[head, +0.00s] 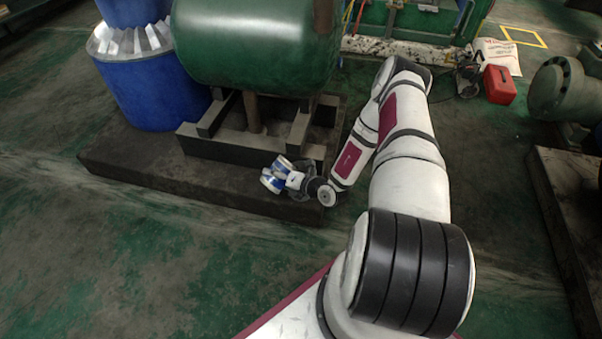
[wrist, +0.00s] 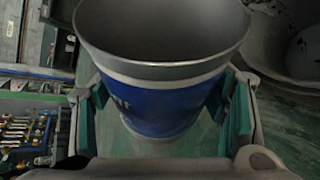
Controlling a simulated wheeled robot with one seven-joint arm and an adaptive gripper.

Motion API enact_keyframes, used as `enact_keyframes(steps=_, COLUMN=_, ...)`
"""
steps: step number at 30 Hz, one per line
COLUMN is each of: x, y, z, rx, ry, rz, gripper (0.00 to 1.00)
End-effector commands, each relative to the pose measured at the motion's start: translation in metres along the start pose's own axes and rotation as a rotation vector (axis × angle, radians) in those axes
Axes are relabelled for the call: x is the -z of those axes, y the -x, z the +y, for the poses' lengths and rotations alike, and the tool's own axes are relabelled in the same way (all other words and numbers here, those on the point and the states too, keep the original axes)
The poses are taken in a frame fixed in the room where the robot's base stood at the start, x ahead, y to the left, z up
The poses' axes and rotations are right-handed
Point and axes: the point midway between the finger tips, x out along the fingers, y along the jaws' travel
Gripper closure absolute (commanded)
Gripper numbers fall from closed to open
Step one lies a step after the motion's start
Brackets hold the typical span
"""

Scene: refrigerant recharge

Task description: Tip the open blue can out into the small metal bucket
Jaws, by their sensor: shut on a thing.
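My gripper (wrist: 166,112) is shut on the blue can (wrist: 150,98), with a green-padded finger against each side of it. The can has a blue band with white lettering and a wide grey open top, which faces the wrist camera's upper side. Its inside looks dark, and I cannot tell what it holds. In the head view my gripper (head: 281,178) is small, over the front edge of the dark plinth. A grey rounded vessel (wrist: 301,50) shows partly at the upper right of the wrist view; I cannot tell whether it is the small metal bucket.
A green tank (head: 255,45) on a dark frame stands behind my gripper, and a large blue drum (head: 150,90) stands left of it. The dark plinth (head: 130,160) lies below them. A red box (head: 499,85) stands far right. Open floor lies at the front left.

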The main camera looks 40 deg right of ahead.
Motion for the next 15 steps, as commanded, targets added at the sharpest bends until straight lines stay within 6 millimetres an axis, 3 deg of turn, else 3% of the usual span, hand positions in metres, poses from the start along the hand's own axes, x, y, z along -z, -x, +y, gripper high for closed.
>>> enact_keyframes(steps=15, x=0.0000, y=-0.0010, z=-0.0012, rx=-0.024, ry=-0.054, rz=0.014, gripper=0.74)
